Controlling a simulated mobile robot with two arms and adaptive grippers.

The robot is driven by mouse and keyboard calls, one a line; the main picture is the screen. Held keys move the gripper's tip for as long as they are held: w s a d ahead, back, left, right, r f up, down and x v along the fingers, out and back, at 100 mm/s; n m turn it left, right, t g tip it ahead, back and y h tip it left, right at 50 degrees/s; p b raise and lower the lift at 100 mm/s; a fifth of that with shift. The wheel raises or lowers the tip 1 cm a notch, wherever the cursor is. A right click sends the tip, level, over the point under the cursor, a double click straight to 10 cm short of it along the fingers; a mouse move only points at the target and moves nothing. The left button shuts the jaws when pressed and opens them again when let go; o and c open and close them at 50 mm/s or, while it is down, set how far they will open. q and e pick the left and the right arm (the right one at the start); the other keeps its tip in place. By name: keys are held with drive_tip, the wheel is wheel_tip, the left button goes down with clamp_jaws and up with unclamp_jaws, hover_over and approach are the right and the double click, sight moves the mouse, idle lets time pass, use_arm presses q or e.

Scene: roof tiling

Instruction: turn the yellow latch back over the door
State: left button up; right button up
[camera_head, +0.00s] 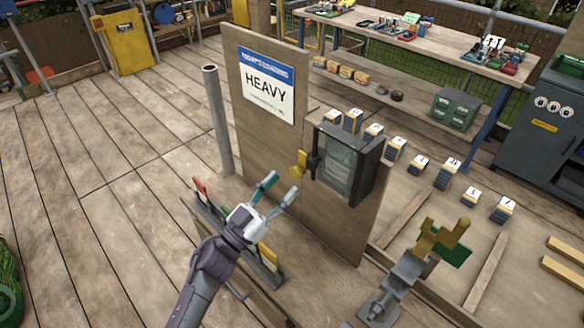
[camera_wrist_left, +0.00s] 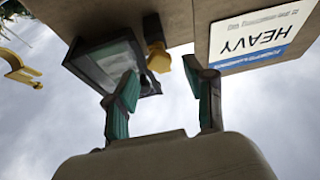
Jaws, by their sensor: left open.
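The yellow latch (camera_head: 301,164) sits at the left side of a dark box on the wooden panel, clear of the door's pane. The box's door (camera_head: 345,168) has a dark frame and a greenish pane and looks closed. My left gripper (camera_head: 278,188) is open and empty, in front of the panel, lower left of the latch. In the left wrist view, which is upside down, the latch (camera_wrist_left: 157,58) shows beyond and between the open fingers of my left gripper (camera_wrist_left: 162,76), and the door (camera_wrist_left: 108,62) lies to its left. No contact shows. My right gripper is not in view.
A HEAVY sign (camera_head: 266,86) is on the panel (camera_head: 240,120), with a grey post (camera_head: 218,120) beside it. A rack (camera_head: 265,268) of coloured pieces stands below my left gripper. A yellow-forked stand (camera_head: 405,270) is at the right. Several numbered blocks lie behind.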

sight(293, 174)
use_arm(q)
drive_tip(key=x, duration=0.2)
drive_tip(key=shift+w+d+r+p, duration=0.2)
drive_tip(key=shift+r+p, duration=0.1)
drive_tip(key=shift+w+d+r, duration=0.15)
drive_tip(key=shift+w+d, duration=0.2)
drive_tip(key=shift+d, duration=0.05)
drive_tip(key=shift+w, duration=0.1)
drive_tip(key=shift+c, duration=0.5)
clamp_jaws()
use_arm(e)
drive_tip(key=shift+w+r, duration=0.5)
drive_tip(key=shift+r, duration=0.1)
